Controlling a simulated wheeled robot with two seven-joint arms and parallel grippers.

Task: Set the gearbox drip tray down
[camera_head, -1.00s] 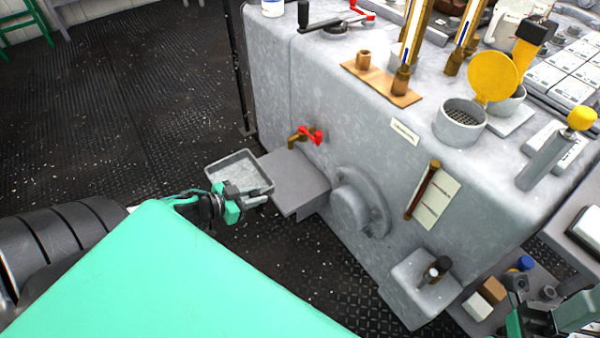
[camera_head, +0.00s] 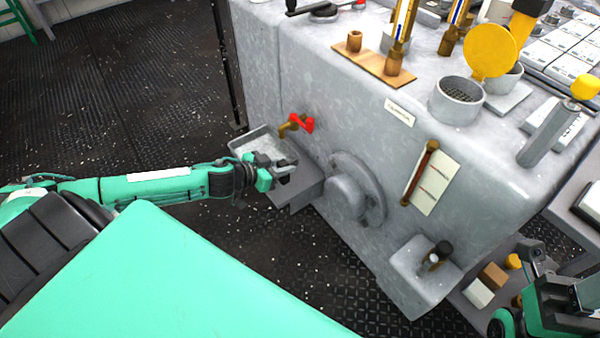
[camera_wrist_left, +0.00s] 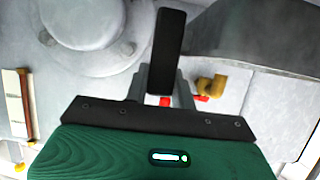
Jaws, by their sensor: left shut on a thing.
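The gearbox drip tray (camera_head: 247,140) is a shallow grey rectangular pan. My left gripper (camera_head: 280,174) is shut on its near right edge and partly hides it. The tray is just below and left of the brass tap with a red handle (camera_head: 300,124). It overlaps the flat grey shelf (camera_head: 300,193) on the gearbox side in the picture; I cannot tell whether they touch.
The big grey gearbox housing (camera_head: 330,85) fills the middle, with a round flanged hub (camera_head: 348,195) right of the shelf. A small ledge with a black-topped fitting (camera_head: 437,257) sticks out lower right. Dark riveted floor (camera_head: 140,90) is open on the left.

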